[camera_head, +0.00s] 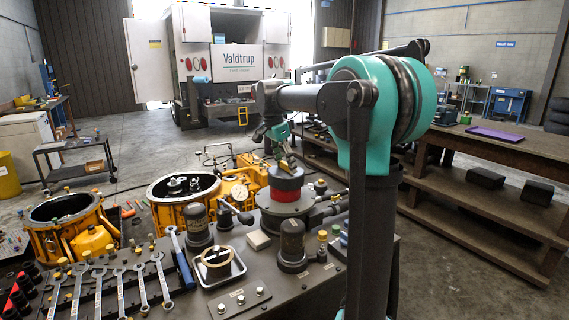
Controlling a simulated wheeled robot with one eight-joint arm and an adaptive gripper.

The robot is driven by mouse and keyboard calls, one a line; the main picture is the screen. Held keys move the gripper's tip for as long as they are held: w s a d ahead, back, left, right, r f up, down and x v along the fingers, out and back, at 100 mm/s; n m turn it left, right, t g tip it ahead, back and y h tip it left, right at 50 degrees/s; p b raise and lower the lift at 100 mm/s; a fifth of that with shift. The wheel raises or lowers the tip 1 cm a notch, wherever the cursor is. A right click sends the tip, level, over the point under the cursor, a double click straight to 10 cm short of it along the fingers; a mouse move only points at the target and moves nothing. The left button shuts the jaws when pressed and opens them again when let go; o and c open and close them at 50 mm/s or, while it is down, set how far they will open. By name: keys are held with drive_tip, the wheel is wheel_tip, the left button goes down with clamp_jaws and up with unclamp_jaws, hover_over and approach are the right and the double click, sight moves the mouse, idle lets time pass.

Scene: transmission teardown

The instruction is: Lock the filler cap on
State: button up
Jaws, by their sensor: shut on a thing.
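My gripper (284,160) points down over a round fitting at the back of the bench. The dark filler cap (287,182) sits at the top of this fitting, above a bright red band (286,195). The gripper's fingers are shut at the cap's top; they are small in this view and partly cover it. The red band rests on a wide grey round base (285,209). I cannot tell from here how the cap is turned on its seat.
An orange housing (183,212) and another at the left (70,225) stand beside the fitting. Wrenches (121,290), a tray with a ring (219,281) and dark canisters (292,243) crowd the bench front. A wooden workbench (490,144) stands at the right.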

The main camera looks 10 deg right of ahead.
drive_tip(key=shift+d, duration=0.2)
drive_tip(key=o, duration=1.7)
drive_tip(key=shift+d, duration=0.1)
drive_tip(key=shift+c, duration=0.2)
drive_tip(key=shift+o, duration=1.2)
drive_tip(key=shift+o, duration=0.2)
drive_tip(key=shift+a, duration=0.2)
drive_tip(key=shift+o, duration=1.4)
drive_tip(key=shift+r, duration=3.55)
